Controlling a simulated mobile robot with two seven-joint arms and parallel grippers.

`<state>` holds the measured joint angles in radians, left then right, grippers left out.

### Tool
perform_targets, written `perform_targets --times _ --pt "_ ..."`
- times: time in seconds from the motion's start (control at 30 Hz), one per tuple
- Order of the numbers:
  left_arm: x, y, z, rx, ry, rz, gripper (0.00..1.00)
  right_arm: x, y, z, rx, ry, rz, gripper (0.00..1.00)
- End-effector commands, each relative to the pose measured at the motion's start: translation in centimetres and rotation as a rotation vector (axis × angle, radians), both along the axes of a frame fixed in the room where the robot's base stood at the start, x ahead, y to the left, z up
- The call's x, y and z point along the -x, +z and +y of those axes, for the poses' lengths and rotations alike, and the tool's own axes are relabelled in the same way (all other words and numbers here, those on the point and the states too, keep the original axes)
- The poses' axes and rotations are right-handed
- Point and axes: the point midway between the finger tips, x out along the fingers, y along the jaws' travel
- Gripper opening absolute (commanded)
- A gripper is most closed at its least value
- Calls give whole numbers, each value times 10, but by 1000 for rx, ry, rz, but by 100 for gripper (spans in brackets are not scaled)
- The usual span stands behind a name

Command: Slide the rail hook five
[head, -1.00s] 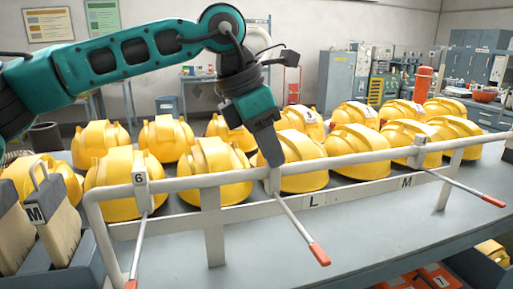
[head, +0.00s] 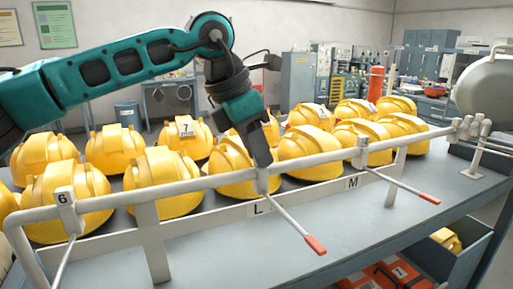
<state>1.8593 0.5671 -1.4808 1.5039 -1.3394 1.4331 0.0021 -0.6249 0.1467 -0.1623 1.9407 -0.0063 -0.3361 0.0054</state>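A pale rail (head: 205,184) runs along the front of the table and carries sliding hooks with red-tipped rods. My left gripper (head: 262,163) points down at the rail, its narrow fingers together on the head of a hook (head: 263,182) above the L label (head: 258,209). The gripper covers the top of this hook, so no number shows on it. Its rod slants toward the front right. The hook marked 6 (head: 66,204) is on the rail to the left. Another hook (head: 362,152), its number unreadable, is to the right near the M label (head: 352,183). My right gripper is out of view.
Several hooks (head: 470,128) crowd the rail's right end. The rail between the held hook and the hook near M is clear. A pale rounded object (head: 487,85) is at the right edge.

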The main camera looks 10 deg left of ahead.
Motion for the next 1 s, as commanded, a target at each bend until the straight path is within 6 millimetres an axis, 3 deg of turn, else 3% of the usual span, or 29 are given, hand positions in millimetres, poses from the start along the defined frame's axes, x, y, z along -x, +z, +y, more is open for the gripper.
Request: perform_targets --times 0.2,0.57,1.0 --pt "0 0 0 0 0 1 45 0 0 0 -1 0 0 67" --pt "2 8 3 1 0 -1 45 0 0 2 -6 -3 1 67" --pt "21 91 31 2 1 -1 45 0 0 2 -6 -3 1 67"
